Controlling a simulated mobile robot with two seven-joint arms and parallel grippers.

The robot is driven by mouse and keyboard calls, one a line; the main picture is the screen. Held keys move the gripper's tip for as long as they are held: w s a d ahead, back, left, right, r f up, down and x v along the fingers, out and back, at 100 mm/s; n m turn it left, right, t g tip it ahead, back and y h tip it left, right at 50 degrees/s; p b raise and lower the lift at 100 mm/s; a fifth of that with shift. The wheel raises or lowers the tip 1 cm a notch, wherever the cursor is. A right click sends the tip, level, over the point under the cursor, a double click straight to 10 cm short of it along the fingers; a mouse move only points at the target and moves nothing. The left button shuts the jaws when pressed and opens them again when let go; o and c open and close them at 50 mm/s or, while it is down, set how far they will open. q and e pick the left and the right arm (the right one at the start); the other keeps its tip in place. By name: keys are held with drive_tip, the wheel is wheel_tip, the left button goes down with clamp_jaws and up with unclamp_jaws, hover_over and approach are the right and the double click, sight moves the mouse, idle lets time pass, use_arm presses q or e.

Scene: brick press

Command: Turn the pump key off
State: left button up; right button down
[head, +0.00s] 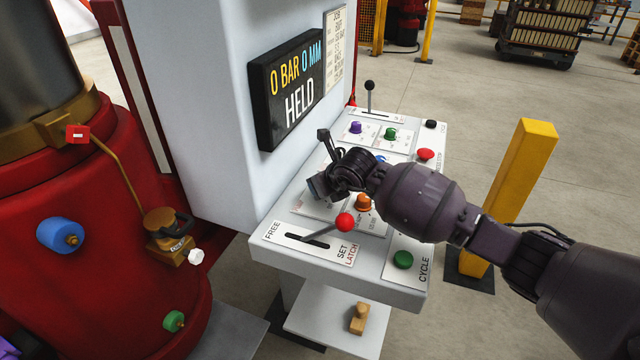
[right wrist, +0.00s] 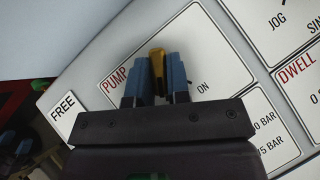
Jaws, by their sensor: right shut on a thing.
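The pump key (right wrist: 157,62) is a narrow brass-yellow piece standing on the white PUMP plate (right wrist: 205,50) in the right wrist view. My right gripper (right wrist: 157,82) is shut on it, with one blue fingertip on each side. The plate reads PUMP in red and ON to the right of the key; any other wording is covered by the fingers. In the head view my right gripper (head: 318,187) reaches down to the left side of the console and hides the key. My left gripper is not in view.
The console (head: 385,268) carries a red-knobbed latch lever (head: 345,222), an orange knob (head: 364,202), a green CYCLE button (head: 403,260) and a red button (head: 425,154). A display (head: 290,88) reads 0 BAR, 0 MM, HELD. A yellow post (head: 522,175) stands to the right.

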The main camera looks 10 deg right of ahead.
drive_tip(key=shift+f, duration=0.1)
drive_tip(key=c, duration=1.2)
unclamp_jaws()
drive_tip(key=shift+o, duration=0.6)
drive_tip(key=v, duration=1.1)
